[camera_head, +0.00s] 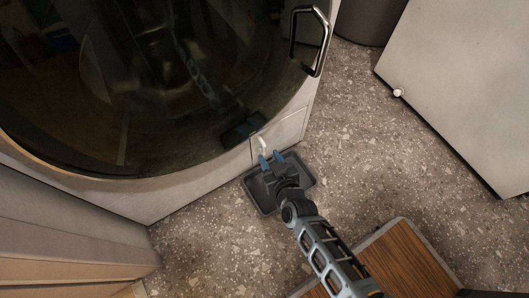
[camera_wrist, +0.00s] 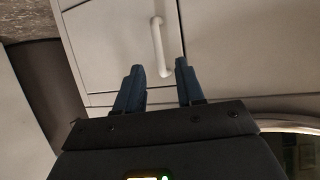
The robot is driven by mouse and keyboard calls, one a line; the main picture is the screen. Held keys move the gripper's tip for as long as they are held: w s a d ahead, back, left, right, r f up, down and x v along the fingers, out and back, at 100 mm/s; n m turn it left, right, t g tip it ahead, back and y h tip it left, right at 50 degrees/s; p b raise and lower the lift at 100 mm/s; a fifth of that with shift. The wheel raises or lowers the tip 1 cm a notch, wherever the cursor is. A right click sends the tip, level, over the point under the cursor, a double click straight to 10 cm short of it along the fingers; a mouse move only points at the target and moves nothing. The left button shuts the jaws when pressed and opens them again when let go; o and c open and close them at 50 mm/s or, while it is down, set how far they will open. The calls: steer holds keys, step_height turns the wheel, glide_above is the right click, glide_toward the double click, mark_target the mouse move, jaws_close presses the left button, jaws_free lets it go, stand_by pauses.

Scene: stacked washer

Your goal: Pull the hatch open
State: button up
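The hatch (camera_head: 287,130) is a small pale panel low on the right of the washer front, and it is closed. Its short white handle (camera_head: 262,144) stands out just ahead of my gripper (camera_head: 270,157). In the wrist view the hatch (camera_wrist: 112,45) fills the upper middle, with the white bar handle (camera_wrist: 160,45) near its right edge. My gripper (camera_wrist: 158,67) is open there, its blue fingers apart. The near end of the handle appears between the fingertips; I cannot tell whether the fingers reach around it. Nothing is held.
The big round washer door (camera_head: 120,80) has a metal handle (camera_head: 321,45). A white panel with a knob (camera_head: 470,90) stands right, and a wood-topped piece (camera_head: 405,262) stands in front.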

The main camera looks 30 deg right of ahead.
mark_target(265, 149)
steer(key=shift+b+x, duration=0.75)
steer(key=shift+x, duration=1.4)
steer(key=shift+c, duration=0.5)
jaws_close()
